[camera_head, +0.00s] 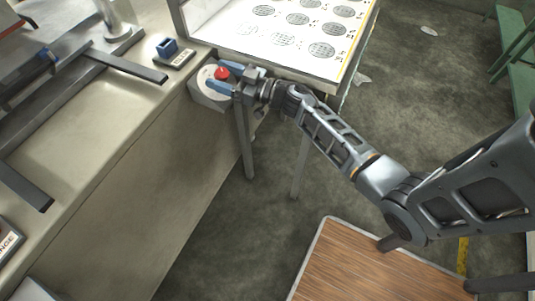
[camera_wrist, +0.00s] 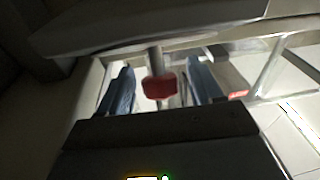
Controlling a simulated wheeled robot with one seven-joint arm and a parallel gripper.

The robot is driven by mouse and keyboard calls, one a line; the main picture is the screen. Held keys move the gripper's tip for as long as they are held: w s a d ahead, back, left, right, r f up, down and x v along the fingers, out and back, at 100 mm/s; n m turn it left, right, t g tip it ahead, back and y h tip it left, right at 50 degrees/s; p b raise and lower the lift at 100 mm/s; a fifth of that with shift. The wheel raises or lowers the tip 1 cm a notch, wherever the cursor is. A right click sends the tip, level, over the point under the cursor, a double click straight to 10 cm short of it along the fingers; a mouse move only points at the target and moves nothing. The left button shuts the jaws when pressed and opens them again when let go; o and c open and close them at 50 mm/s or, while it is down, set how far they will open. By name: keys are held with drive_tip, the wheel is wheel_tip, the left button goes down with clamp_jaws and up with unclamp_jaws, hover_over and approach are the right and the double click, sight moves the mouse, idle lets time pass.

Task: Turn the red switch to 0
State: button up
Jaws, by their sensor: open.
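The red switch (camera_head: 222,73) is a small red knob on a pale box (camera_head: 205,90) fixed at the side of the grey bench. My gripper (camera_head: 214,78) is at the switch, with its blue fingers on either side of the knob. In the wrist view the red switch (camera_wrist: 159,87) shows between the two fingers (camera_wrist: 154,88), with gaps on both sides. The gripper is open. The switch's setting and any 0 mark are too small to read.
A white lit panel with dark round patterns (camera_head: 323,50) stands right behind the switch. Grey metal rails (camera_head: 60,85) lie on the bench. A wooden-topped surface (camera_head: 350,268) is below my arm.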

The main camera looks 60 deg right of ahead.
drive_tip(key=shift+r+m+h+p, duration=0.25)
drive_tip(key=shift+m+h+p, duration=1.15)
drive_tip(key=shift+h, duration=0.1)
drive_tip(key=shift+f+m+h+b, duration=0.2)
drive_tip(key=shift+m+h+b, duration=0.1)
drive_tip(key=shift+m+h, duration=0.55)
drive_tip(key=shift+f+m+h+b, duration=0.15)
drive_tip(key=shift+m+h+b, duration=0.15)
drive_tip(key=shift+m+h, duration=0.55)
drive_tip(key=shift+m+g+h+b, duration=0.3)
drive_tip(key=shift+h+b, duration=0.3)
drive_tip(key=shift+b, duration=0.1)
drive_tip(key=m+g+h+b, duration=0.1)
drive_tip(key=m+h+b, duration=0.1)
drive_tip(key=b, duration=0.4)
drive_tip(key=shift+m, duration=0.3)
drive_tip(key=h+b, duration=0.1)
drive_tip(key=b, duration=0.1)
drive_tip(key=shift+f+m+g+b, duration=0.15)
drive_tip(key=shift+m+g+b, duration=0.15)
drive_tip(key=shift+b, duration=0.1)
drive_tip(key=m+g+h+b, duration=0.1)
drive_tip(key=m+b, duration=0.1)
drive_tip(key=b, duration=0.3)
drive_tip(key=shift+a+h, duration=0.1)
drive_tip(key=shift+h, duration=0.3)
